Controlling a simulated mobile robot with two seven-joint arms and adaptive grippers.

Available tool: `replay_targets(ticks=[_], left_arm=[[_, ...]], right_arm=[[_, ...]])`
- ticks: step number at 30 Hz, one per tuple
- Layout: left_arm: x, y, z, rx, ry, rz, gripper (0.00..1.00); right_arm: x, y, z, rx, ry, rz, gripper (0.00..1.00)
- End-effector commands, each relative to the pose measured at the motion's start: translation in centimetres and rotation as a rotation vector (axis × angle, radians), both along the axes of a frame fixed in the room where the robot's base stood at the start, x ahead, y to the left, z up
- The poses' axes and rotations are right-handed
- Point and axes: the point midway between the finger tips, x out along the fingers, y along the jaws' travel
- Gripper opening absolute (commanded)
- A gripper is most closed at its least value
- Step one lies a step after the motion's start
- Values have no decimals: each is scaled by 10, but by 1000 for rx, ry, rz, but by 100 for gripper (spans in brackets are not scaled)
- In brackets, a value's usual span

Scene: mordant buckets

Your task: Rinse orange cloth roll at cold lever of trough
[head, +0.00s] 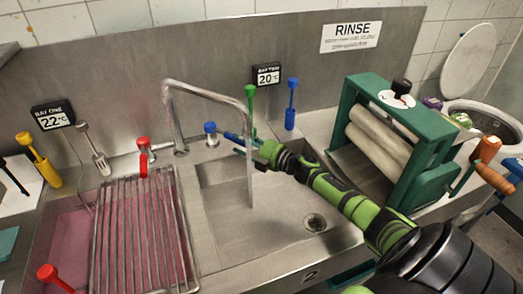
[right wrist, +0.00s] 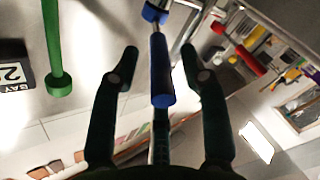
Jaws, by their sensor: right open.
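The cold lever, with a blue knob (head: 210,128) and blue handle (head: 232,137), stands right of the tap (head: 172,105) at the back of the steel trough (head: 285,190). A pale stream, apparently water, falls from the spout into the basin. My right gripper (head: 246,142) is at the lever; in the right wrist view its open fingers (right wrist: 158,65) stand either side of the blue handle (right wrist: 161,72), with a gap visible on each side. An orange piece (head: 487,149) shows beside the wringer at the right; I cannot tell whether it is the cloth roll. My left gripper is not in view.
A red lever (head: 143,148) stands left of the tap. A wire rack (head: 147,235) covers the pink left basin. A green wringer (head: 357,100) stands at the right, near a round tub (head: 495,120). Green (head: 250,100) and blue (head: 291,100) upright tools stand behind the basin.

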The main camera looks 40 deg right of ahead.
Motion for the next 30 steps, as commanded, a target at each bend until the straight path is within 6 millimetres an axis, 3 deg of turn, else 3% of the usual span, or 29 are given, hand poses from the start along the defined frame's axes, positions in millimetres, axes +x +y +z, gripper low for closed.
replay_targets(ticks=[6,15,30], left_arm=[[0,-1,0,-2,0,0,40],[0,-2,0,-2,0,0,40],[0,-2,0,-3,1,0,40]], right_arm=[[-43,-13,-2,-2,6,1,45],[-81,-25,-2,0,3,1,45],[-89,-28,-1,0,2,1,45]])
